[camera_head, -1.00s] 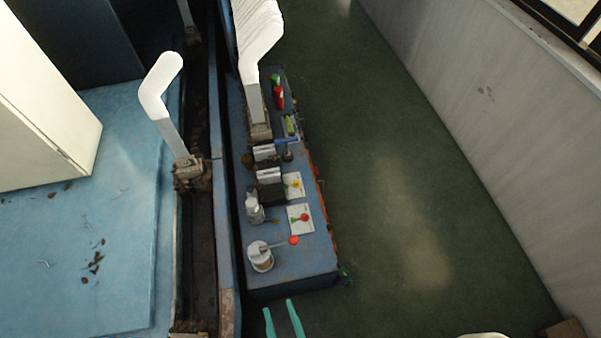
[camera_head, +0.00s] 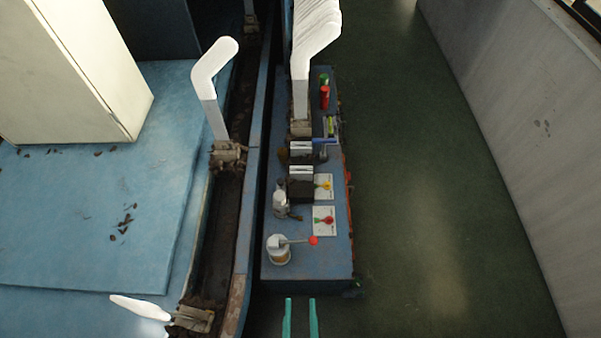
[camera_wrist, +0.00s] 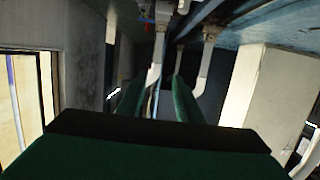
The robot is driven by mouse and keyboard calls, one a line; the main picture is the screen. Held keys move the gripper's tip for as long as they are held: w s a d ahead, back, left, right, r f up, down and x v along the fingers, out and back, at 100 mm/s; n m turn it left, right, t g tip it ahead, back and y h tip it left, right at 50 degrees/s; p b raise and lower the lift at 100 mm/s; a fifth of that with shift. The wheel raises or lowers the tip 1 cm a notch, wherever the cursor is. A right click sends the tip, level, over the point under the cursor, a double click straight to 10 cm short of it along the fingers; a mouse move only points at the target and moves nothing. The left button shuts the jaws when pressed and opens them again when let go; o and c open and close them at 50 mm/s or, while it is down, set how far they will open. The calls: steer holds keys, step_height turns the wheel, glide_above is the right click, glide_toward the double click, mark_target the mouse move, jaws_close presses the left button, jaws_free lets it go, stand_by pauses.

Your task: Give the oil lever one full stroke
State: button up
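The oil lever (camera_head: 297,241) is a thin light arm with a red ball on its right end. It lies roughly level on top of a round whitish pot (camera_head: 278,256) at the near end of the blue machine bench (camera_head: 323,262). My gripper (camera_head: 301,301) shows as two teal fingers at the bottom of the head view, in front of the bench's near edge and apart from the lever. The fingers stand apart with nothing between them. The wrist view also shows my gripper (camera_wrist: 156,88) with a gap between green fingers; I cannot make out the lever there.
Cards with coloured knobs (camera_head: 324,221), a small grey bottle (camera_head: 280,204) and red and green cylinders (camera_head: 324,97) sit further along the bench. White foot-shaped boards (camera_head: 213,85) stand on the left rail and behind. The green floor (camera_head: 420,230) to the right is clear.

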steer(key=c, duration=0.8)
steer(key=shift+w, duration=0.15)
jaws_close()
steer(key=shift+a, duration=0.1)
steer(key=shift+s, duration=0.25)
steer(key=shift+w, duration=0.2)
steer(key=shift+s, duration=0.15)
